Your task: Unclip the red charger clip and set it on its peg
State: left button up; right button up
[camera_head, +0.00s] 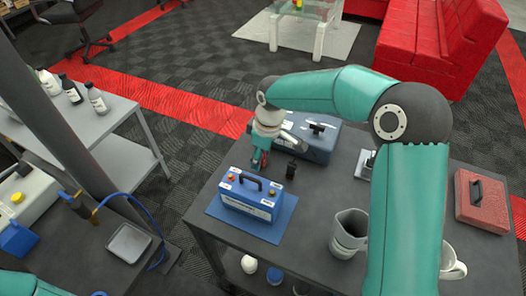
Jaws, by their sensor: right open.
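My right gripper (261,160) is open and points down just behind the blue battery (249,205), between it and the grey-blue charger box (315,150). A small red part, which looks like the red clip (264,156), shows at its fingers. I cannot tell whether it lies between them or touches anything. The battery stands on a blue mat (280,225), with a black handle and coloured terminals on top. A small black upright piece (291,171) stands right of the gripper; I cannot tell whether it is a clip or a peg. My left gripper is out of view.
A grey jug (347,234), a white mug (452,265) and a red case (483,201) stand on the dark table at the right. A metal piece (366,164) lies behind the jug. A side bench with a metal tray (128,244) is at the left.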

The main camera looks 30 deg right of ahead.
notch_tip(320, 180, up, 12)
jog(key=s+d, duration=0.1)
jog(key=shift+s+d, duration=0.15)
jog(key=shift+d, duration=0.05)
dwell(0.8)
